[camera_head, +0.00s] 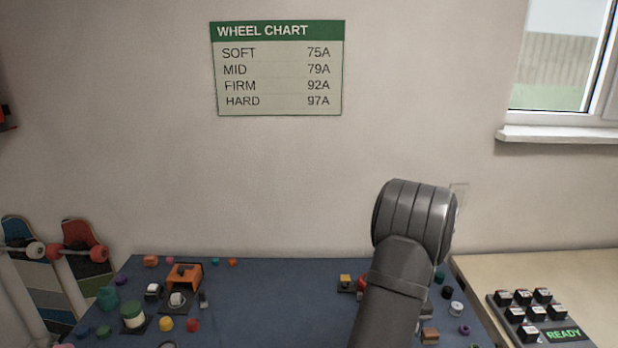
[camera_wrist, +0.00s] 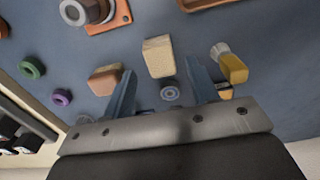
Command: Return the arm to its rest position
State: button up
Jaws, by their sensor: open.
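My grey arm rises at the right of centre in the head view, bent at a rounded joint in front of the wall. My gripper (camera_wrist: 161,70) shows only in the wrist view, where its two blue-grey fingers stand apart over the blue mat (camera_wrist: 110,72). A tan block (camera_wrist: 158,56) lies on the mat beyond the fingertips, and a small grey ring (camera_wrist: 170,94) appears between the fingers. Nothing is held. In the head view the gripper is hidden.
An orange-brown block (camera_wrist: 104,80) and a yellow piece (camera_wrist: 234,69) lie beside the fingers. Small parts crowd the left and right of the blue mat (camera_head: 270,305); its middle is clear. A button panel (camera_head: 545,318) marked READY sits at right, skateboards (camera_head: 82,265) at left.

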notch_tip(320, 180, up, 8)
notch_tip(320, 180, down, 13)
jog(key=shift+r, duration=0.2)
jog(key=r, duration=0.5)
jog(key=shift+s+d+r, duration=0.1)
jog(key=shift+s+d, duration=0.15)
jog(key=s+d+r, duration=0.6)
jog(key=s+r, duration=0.1)
jog(key=s, duration=0.3)
jog(key=w+a+r+m, duration=0.1)
jog(key=w+a+r, duration=0.1)
jog(key=w+a, duration=0.9)
jog(key=w+a+r+m, duration=0.25)
jog(key=w+a, duration=0.25)
jog(key=a, duration=1.2)
jog(key=s+a+f+n, duration=0.1)
jog(key=f, duration=0.3)
jog(key=s+a+f+n, duration=0.1)
jog(key=s+a+f, duration=0.1)
jog(key=f, duration=0.2)
jog(key=s+a+f+n, duration=0.1)
jog(key=s+a+f, duration=0.1)
jog(key=f, duration=0.2)
jog(key=shift+a+f, duration=0.2)
jog(key=shift+f, duration=0.05)
